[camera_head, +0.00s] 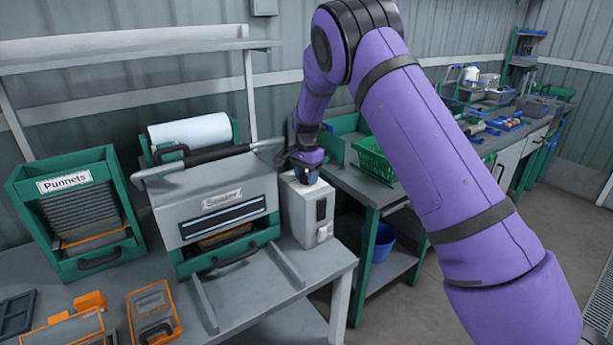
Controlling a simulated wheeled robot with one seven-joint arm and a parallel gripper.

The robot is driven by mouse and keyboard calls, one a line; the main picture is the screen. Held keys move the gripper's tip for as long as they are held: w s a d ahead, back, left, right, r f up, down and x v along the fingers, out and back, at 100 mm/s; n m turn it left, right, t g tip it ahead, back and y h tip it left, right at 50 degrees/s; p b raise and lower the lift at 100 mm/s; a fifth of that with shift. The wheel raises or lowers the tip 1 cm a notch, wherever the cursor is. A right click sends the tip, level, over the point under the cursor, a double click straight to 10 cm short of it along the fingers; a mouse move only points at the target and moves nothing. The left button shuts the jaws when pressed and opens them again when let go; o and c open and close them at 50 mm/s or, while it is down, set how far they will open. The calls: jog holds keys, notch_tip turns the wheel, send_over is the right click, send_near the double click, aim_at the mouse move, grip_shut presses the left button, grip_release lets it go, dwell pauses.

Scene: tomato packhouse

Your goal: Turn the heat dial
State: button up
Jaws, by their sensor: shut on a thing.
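A white control box (295,216) stands at the right end of the bench, just right of the grey sealer (178,228) with its "Sealer" label. The box has a dark slot and a small lever on its front. My gripper (306,178) points down at the top of this box, and its fingers are closed there. The heat dial itself is hidden by the fingers, and I cannot make out its setting. The gripper is shut on what appears to be this dial.
A green punnet rack (72,262) stands at left. A white film roll (190,132) and the sealer's raised grey handle bar are close to my gripper's left. A green basket (372,160) is on the bench behind. Orange-edged trays (153,308) lie in front.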

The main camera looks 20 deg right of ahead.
jog(key=o, duration=0.9)
